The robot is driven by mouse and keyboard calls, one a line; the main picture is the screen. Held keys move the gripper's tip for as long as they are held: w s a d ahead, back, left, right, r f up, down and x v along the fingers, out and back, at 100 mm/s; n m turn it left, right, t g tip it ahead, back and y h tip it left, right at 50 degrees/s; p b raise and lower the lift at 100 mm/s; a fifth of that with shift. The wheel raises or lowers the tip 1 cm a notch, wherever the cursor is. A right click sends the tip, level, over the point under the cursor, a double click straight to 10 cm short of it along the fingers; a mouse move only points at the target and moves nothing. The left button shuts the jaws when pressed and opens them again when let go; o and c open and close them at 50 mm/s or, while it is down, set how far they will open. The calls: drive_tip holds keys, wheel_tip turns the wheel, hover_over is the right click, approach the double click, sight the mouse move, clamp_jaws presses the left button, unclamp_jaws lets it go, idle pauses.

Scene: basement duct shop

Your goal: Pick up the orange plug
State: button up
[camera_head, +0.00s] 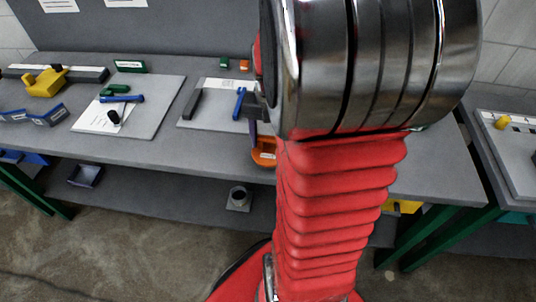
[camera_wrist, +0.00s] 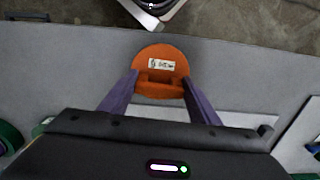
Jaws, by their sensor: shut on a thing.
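The orange plug (camera_wrist: 160,56) is a round orange disc with a small white label and a raised grip. In the wrist view it sits between the two purple fingers of my gripper (camera_wrist: 160,92), which are shut on it. In the head view the plug (camera_head: 264,157) shows at the front edge of the grey bench, partly hidden behind my red arm. One purple finger of my gripper (camera_head: 254,138) shows just above it there. I cannot tell whether the plug touches the bench.
The grey bench (camera_head: 190,150) holds a board (camera_head: 150,120) with blue and green tools, and a second board (camera_head: 205,122) beside the plug. A yellow tool (camera_head: 45,82) lies at the left. Another bench (camera_head: 488,140) stands at the right. A lower shelf (camera_head: 150,195) runs underneath.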

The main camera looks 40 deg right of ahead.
wheel_tip(320, 180, up, 10)
idle(0.8)
idle(0.5)
